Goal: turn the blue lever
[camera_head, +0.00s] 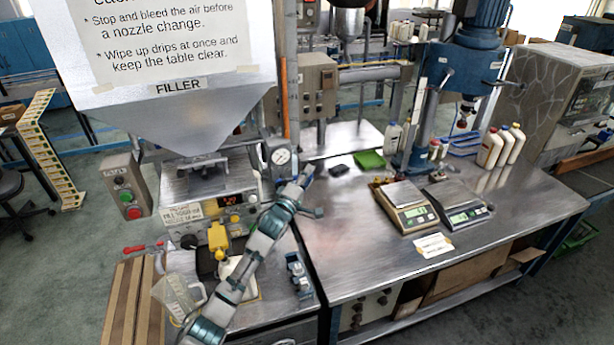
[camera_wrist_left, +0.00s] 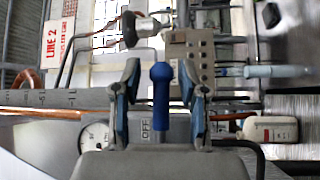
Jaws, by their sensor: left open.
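The blue lever (camera_wrist_left: 161,98) shows in the left wrist view as an upright handle with a rounded knob. It stands between the two fingers of my left gripper (camera_wrist_left: 160,70), with a visible gap on each side. The gripper is open. In the head view my left gripper (camera_head: 303,188) is at the filler's right side, beside the pressure gauge (camera_head: 281,157). I cannot make out the lever there; the gripper and arm seem to hide it. A label reading OFF (camera_wrist_left: 146,126) is behind the lever. My right gripper is not in view.
The filler's hopper (camera_head: 180,110) hangs above and left of my arm. The steel table (camera_head: 350,260) to the right holds two scales (camera_head: 408,208) and several bottles. Its near left part is clear.

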